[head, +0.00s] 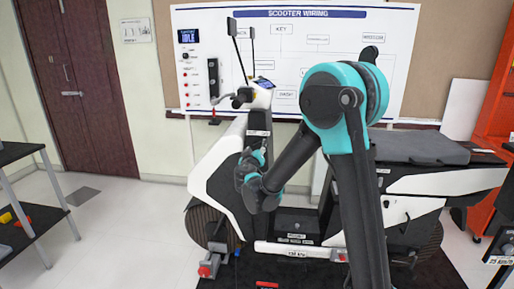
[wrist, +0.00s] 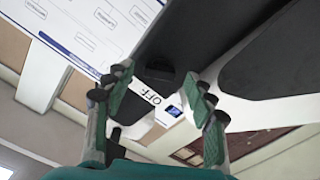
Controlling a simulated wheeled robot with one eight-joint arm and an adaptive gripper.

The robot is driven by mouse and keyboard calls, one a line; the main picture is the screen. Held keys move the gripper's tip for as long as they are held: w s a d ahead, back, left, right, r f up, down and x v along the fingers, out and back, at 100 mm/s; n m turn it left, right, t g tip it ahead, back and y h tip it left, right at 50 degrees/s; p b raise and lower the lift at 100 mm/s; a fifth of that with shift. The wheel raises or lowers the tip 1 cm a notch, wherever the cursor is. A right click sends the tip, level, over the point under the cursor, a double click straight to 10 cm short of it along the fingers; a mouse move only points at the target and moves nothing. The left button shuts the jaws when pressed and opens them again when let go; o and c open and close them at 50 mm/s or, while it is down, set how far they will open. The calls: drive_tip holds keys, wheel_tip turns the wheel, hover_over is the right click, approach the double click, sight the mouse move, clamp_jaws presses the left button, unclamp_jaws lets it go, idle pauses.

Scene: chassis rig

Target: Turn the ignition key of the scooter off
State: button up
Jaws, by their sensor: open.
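The white and black scooter (head: 215,172) stands across the middle of the head view, its handlebar at the upper left and its seat at the right. My gripper (head: 256,155) is in front of its front body. In the wrist view my gripper (wrist: 157,86) is open, with a green-padded finger on each side. A dark block (wrist: 158,73), possibly the ignition key or its lock, shows between the fingertips, apart from them. A white label (wrist: 150,97) reading "OFF" lies just below it. The key cannot be made out in the head view, where my arm covers part of the scooter.
A scooter wiring board (head: 290,60) hangs on the wall behind. A shelf rack (head: 35,200) stands at the left and an orange cabinet (head: 493,110) at the right. A dark mat (head: 270,275) lies under the scooter.

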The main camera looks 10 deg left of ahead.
drive_tip(key=shift+w, duration=0.7)
drive_tip(key=shift+c, duration=0.5)
drive_tip(key=c, duration=1.1)
drive_tip(key=shift+o, duration=0.2)
drive_tip(key=shift+n, duration=0.4)
drive_tip(key=n, duration=0.5)
drive_tip(key=shift+n, duration=0.3)
drive_tip(key=n, duration=0.5)
drive_tip(key=shift+n, duration=0.4)
